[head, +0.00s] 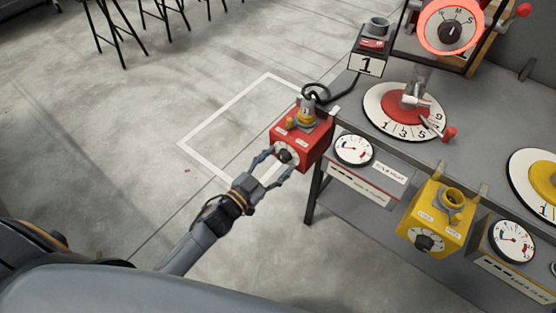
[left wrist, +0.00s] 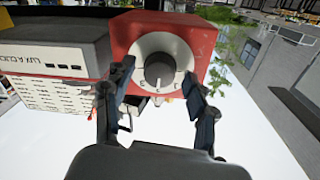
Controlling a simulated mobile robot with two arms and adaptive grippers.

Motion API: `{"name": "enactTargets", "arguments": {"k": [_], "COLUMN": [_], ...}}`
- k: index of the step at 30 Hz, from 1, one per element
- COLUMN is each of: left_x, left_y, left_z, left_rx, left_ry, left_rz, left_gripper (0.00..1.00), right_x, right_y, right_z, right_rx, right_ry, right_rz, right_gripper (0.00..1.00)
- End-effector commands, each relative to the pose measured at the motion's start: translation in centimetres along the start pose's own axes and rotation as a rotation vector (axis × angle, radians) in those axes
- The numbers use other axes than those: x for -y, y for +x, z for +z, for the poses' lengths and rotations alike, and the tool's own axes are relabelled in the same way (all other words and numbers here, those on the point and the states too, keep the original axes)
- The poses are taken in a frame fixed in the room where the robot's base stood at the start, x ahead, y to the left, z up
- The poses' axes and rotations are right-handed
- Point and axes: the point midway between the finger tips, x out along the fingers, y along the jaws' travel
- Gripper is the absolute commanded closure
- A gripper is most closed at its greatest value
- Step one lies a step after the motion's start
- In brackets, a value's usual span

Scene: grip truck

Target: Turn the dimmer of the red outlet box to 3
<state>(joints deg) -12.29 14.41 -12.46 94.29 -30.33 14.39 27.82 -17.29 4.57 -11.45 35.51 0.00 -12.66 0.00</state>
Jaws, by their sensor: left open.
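The red outlet box (head: 308,133) hangs at the left end of the workbench in the head view. Its dimmer is a dark knob (head: 284,156) on a pale round dial on the front face. In the left wrist view the red box (left wrist: 195,32) fills the upper middle, with the grey knob (left wrist: 160,74) at the dial's centre. My right gripper is not in view.
A yellow outlet box (head: 437,215) with its own knob hangs further right on the bench edge. A gauge panel (head: 365,175) lies between the boxes. A round red-and-white number dial (head: 378,117) sits on the bench. The floor at left is open.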

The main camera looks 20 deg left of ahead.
Motion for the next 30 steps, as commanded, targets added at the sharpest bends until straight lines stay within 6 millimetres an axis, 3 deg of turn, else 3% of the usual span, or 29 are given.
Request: {"name": "enactTargets", "arguments": {"k": [10, 18, 30], "left_x": [-0.03, -0.03, -0.02], "left_y": [0.41, 0.39, 0.39], "left_z": [0.01, 0.00, -0.07], "left_rx": [0.000, 0.000, 0.003], "left_ry": [-0.001, 0.000, 0.080], "left_rz": [0.000, 0.000, 0.001], "left_gripper": [0.43, 0.97, 0.97], "right_x": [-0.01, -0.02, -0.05], "right_y": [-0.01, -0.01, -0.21], "right_z": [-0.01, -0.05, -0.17], "right_rx": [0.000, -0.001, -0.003], "right_ry": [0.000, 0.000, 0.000], "right_rz": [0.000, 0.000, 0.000], "right_gripper": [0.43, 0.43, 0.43]}}
